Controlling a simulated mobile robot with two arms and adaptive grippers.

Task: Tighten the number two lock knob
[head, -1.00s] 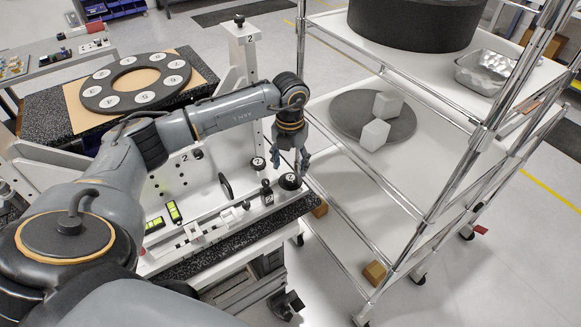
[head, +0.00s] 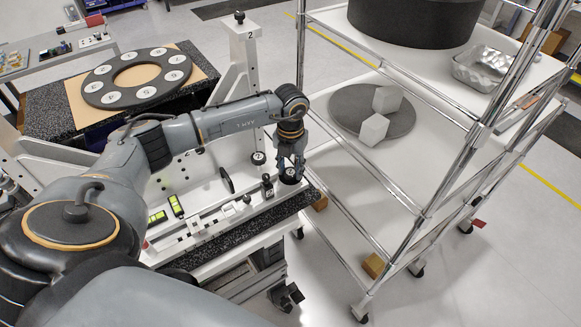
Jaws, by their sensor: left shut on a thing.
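A white fixture (head: 205,184) stands on a speckled black bench top. At its front right corner is a round black lock knob (head: 291,179), mostly covered by my gripper; its number is too small to read. My left gripper (head: 291,172) points down from above with its fingers around this knob and is shut on it. A small black clamp-like part (head: 267,186) stands just left of the held knob. My right gripper is not in view.
A wire-frame cart (head: 430,215) stands close on the right, with two white blocks on a grey disc (head: 345,112). A tall white post (head: 243,60) marked 2 rises behind the fixture. A numbered dark ring (head: 103,92) lies at the back left.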

